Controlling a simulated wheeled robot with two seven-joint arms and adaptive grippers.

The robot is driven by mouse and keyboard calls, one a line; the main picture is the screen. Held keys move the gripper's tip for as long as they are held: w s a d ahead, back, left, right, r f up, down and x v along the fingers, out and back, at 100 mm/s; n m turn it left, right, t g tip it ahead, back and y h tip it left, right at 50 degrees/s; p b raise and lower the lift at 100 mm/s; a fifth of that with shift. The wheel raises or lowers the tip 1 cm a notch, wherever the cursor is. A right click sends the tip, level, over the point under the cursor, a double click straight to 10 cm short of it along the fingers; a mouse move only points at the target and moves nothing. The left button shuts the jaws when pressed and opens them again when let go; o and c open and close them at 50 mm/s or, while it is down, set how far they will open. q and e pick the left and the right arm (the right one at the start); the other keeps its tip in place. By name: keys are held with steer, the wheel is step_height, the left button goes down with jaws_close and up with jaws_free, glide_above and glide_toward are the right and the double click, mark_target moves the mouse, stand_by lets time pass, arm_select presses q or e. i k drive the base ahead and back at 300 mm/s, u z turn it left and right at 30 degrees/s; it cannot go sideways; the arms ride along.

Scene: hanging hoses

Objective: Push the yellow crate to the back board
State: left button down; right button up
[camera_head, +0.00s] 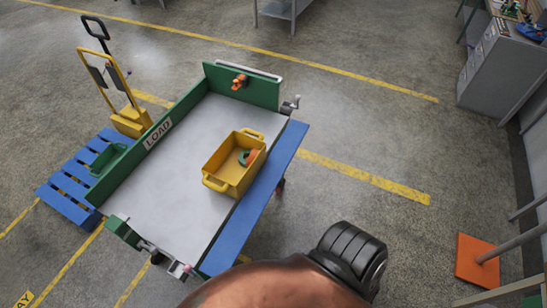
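The yellow crate (228,177) stands upright on the pale top of a bench-like platform (180,190), near its right edge beside a blue strip. It has a handle at each end and holds a small green and orange item (248,157). A green board (262,92) with an orange fitting stands at the platform's far end, apart from the crate. Another green board (165,125) marked LOAD runs along the left side. I cannot tell from the picture alone which is called the back board. Neither of my grippers shows.
A blue strip (262,195) borders the platform's right side. The pale top is clear between the crate and both green boards. A blue pallet (65,200) and yellow pallet truck (130,122) stand to the left. An orange base plate (476,262) with a post stands at right.

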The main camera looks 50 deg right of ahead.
mark_target(236, 164)
steer(key=z, duration=1.85)
